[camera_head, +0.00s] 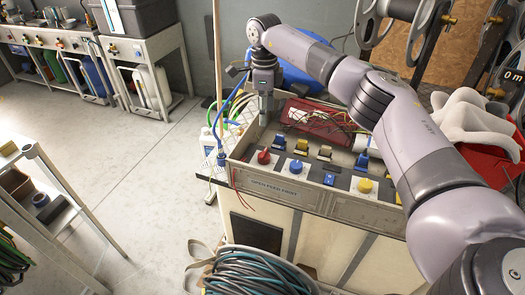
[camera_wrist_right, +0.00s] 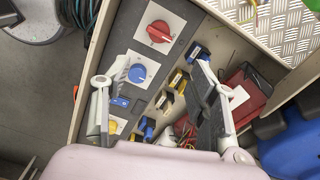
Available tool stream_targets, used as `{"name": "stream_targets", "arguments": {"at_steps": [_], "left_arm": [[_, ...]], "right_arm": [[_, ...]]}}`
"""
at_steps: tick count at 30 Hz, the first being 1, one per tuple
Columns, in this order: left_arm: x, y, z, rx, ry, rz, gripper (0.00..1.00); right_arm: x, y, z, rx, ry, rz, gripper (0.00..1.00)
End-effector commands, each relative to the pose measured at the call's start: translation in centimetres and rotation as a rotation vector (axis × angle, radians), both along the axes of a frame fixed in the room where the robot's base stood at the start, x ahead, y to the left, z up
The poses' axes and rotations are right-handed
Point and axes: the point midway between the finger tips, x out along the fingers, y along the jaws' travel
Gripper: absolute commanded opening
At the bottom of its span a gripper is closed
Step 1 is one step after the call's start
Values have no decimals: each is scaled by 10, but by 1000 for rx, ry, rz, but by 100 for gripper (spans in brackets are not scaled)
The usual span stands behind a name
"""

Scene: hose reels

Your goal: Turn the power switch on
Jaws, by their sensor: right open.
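My left gripper is out of view.
A coiled hose (camera_head: 255,275) lies in front. Open floor (camera_head: 140,185) lies left.

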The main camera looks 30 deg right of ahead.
Motion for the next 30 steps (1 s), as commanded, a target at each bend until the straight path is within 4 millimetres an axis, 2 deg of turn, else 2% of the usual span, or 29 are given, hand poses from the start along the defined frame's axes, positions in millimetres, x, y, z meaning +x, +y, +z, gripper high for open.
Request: {"name": "stream_targets", "arguments": {"at_steps": [18, 24, 30], "left_arm": [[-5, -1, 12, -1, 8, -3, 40], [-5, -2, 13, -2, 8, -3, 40], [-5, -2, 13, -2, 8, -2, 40]], "right_arm": [[-1, 2, -128, 5, 4, -1, 54], [-1, 3, -156, 6, 2, -1, 54], [0, 2, -165, 5, -1, 0, 54]]}}
